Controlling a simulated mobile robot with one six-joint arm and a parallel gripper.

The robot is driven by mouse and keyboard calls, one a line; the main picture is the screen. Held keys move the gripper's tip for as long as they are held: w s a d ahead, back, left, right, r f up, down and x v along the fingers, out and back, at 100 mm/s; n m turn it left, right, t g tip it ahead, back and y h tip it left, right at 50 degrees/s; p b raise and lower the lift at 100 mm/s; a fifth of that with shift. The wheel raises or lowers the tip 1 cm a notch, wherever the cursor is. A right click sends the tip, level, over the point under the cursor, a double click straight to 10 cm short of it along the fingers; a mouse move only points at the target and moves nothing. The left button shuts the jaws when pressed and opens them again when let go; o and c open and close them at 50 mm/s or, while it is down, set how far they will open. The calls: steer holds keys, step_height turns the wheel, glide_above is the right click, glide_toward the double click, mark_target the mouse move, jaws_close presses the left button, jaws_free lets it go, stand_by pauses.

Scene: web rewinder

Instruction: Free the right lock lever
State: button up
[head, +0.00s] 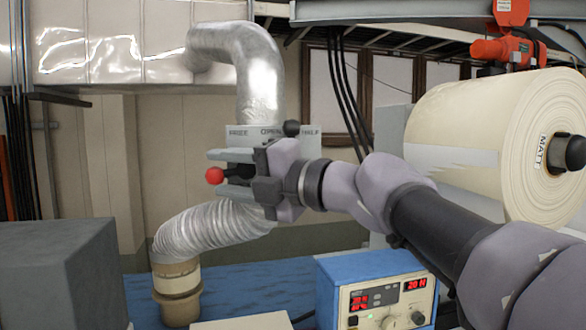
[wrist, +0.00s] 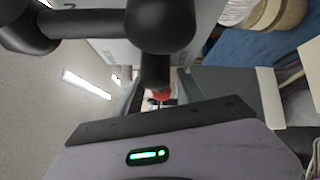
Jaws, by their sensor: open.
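A lever with a red ball knob (head: 214,175) shows left of my gripper (head: 228,170) in the head view. My gripper is open, its grey jaws pointing left, with the lever's dark stem at or between them. Contact cannot be told. In the wrist view the red knob (wrist: 161,95) shows between the fingers of my gripper (wrist: 160,90). A black ball knob (head: 291,128) stands above my wrist; a large black knob (wrist: 162,22) fills the top of the wrist view. Which knob belongs to the right lock lever is not certain.
A grey plate (head: 245,137) with partly hidden lettering, including FREE, is behind my gripper. A silver duct (head: 240,65) passes above and a ribbed hose (head: 205,232) below. A grey box (head: 60,275) is at lower left.

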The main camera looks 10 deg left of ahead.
steer(key=shift+s, duration=0.1)
steer(key=shift+s+a, duration=0.1)
steer(key=shift+c, duration=1.1)
jaws_close()
